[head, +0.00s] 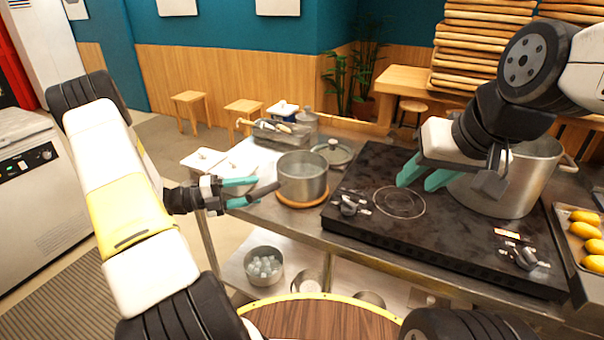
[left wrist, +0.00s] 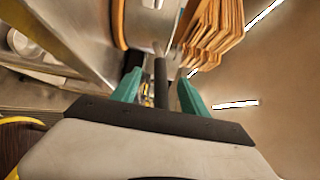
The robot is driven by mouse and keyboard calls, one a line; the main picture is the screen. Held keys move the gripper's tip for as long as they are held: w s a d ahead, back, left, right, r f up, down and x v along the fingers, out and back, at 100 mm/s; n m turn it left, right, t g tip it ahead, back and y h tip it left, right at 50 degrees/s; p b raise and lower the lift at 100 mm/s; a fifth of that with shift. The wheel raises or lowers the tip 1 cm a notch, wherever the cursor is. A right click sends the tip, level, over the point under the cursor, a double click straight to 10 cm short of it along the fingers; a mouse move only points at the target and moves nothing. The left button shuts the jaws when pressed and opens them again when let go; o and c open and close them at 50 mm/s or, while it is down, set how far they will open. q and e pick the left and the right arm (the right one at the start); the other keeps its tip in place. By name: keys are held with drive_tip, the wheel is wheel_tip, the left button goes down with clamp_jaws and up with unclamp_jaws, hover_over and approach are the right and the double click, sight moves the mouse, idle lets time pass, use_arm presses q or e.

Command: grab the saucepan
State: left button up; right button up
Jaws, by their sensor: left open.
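The saucepan (head: 303,178) is a steel pot with a dark handle (head: 262,191) that points left. It stands on a round wooden trivet (head: 302,202) on the metal counter, left of the cooktop. My left gripper (head: 240,192) is open at the handle. In the left wrist view the handle (left wrist: 160,82) lies between the two teal fingers of my left gripper (left wrist: 160,88), with gaps on both sides. The saucepan (left wrist: 148,22) also shows there at the top. My right gripper (head: 424,176) is over the cooktop, in front of the large pot; its fingers look apart, with nothing visible between them.
A black cooktop (head: 370,225) holds a large steel pot (head: 520,180). A tray with yellow items (head: 585,228) is at the right edge. A bowl (head: 264,267) sits on the lower shelf.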

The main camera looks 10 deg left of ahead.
use_arm(q)
drive_tip(key=x, duration=0.4)
drive_tip(key=shift+w+d, duration=0.2)
drive_tip(key=shift+d, duration=0.05)
clamp_jaws()
drive_tip(key=shift+r, duration=0.1)
idle(0.9)
drive_tip(key=shift+r, duration=0.15)
